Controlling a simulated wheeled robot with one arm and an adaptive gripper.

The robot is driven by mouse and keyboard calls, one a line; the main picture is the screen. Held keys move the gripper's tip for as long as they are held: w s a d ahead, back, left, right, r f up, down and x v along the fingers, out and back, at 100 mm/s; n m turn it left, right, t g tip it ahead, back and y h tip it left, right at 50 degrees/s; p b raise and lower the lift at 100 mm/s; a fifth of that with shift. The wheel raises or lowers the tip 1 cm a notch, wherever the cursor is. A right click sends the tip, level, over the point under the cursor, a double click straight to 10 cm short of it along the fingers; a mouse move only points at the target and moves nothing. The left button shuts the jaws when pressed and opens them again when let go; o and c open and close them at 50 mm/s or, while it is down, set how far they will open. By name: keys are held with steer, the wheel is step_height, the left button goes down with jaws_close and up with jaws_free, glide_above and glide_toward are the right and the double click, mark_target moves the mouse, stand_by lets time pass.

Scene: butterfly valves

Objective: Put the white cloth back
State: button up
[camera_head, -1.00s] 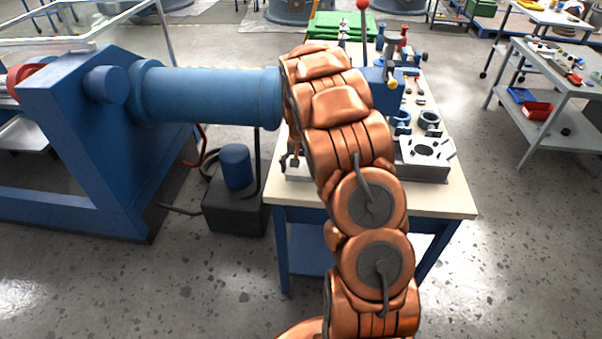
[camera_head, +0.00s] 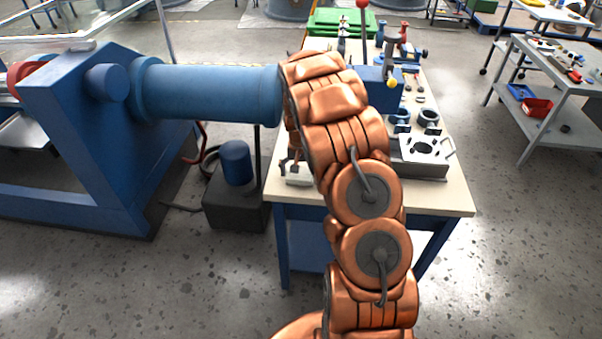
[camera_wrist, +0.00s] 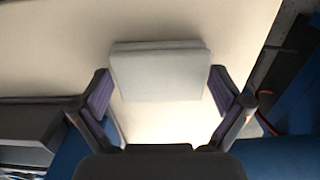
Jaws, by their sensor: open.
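The white cloth (camera_wrist: 160,72) is a folded, flat pale pad on the cream tabletop in the wrist view. In the head view a small part of the white cloth (camera_head: 297,175) shows at the table's left front corner, beside my arm. My gripper (camera_wrist: 165,112) is open, with one finger on each side of the cloth's near part. The cloth lies between and a little beyond the fingertips. Whether the fingers touch it I cannot tell. In the head view the gripper is mostly hidden behind my copper-coloured arm.
The workbench (camera_head: 440,200) holds a grey fixture block (camera_head: 425,170), blue clamps and small parts on its right side. A large blue pipe (camera_head: 210,93) on a blue frame stands close to the left.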

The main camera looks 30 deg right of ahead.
mark_target(300, 174)
steer(key=shift+r, duration=0.1)
step_height(300, 174, up, 11)
steer(key=b, duration=0.3)
steer(key=s+a+r+n, duration=0.2)
steer(key=s+a+r, duration=0.5)
steer(key=a, duration=0.1)
steer(key=s+a+n, duration=0.2)
steer(key=s+a, duration=0.3)
steer(key=s, duration=0.5)
steer(key=s+a+n+g, duration=0.1)
steer(key=s+a, duration=0.4)
steer(key=s, duration=0.5)
steer(key=s+a+r+n, duration=0.1)
steer(key=s+a+n, duration=0.2)
steer(key=s, duration=0.8)
steer(key=a, duration=0.2)
steer(key=shift+a+g, duration=0.35)
steer(key=shift+g, duration=0.05)
steer(key=shift+w, duration=0.1)
